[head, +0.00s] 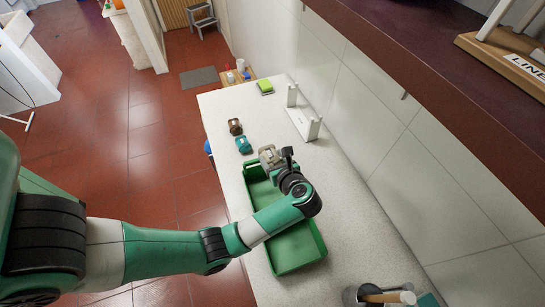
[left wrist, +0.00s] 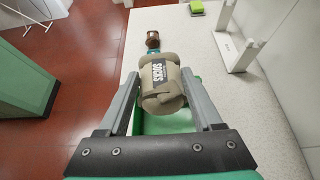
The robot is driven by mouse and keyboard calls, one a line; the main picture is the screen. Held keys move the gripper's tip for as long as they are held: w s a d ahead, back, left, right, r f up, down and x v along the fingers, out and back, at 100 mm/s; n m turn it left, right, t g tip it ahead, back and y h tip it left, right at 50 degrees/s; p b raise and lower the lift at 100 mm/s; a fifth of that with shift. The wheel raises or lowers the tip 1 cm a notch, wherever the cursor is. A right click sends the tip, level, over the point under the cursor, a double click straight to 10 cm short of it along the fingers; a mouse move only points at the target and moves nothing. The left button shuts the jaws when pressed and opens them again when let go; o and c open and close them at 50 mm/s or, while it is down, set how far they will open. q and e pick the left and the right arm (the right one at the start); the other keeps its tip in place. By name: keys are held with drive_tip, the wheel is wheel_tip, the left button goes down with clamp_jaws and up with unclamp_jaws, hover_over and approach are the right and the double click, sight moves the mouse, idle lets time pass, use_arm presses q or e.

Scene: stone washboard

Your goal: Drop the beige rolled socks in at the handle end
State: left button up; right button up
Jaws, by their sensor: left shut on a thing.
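My left gripper (head: 278,160) is shut on the beige rolled socks (head: 267,154). In the left wrist view the socks (left wrist: 162,88), with a dark "SOCKS" label band, sit between the two grey fingers. The green tray (head: 321,243) is a long open box on the pale counter. The socks are at its far end, seemingly above it; the exact height cannot be told. My arm covers the tray's middle, and the near part of its floor looks empty. I cannot make out a handle on the tray. My right gripper is not in view.
A brown roll (head: 235,126) and a teal roll (head: 243,145) lie on the counter beyond the tray. A white stand (head: 303,118) is near the tiled wall, with a green sponge-like block (head: 265,87) farther back. A container with handles (head: 380,296) stands near front right.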

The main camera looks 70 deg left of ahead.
use_arm(q)
wheel_tip(320, 180, down, 5)
drive_tip(key=b, duration=0.3)
drive_tip(key=shift+r, duration=0.1)
drive_tip(key=o, duration=1.4)
drive_tip(key=shift+d+r, duration=0.1)
drive_tip(key=shift+d, duration=0.05)
drive_tip(key=b+v, duration=0.1)
drive_tip(key=v, duration=1)
drive_tip(key=shift+d+r, duration=0.1)
drive_tip(key=shift+d, duration=0.15)
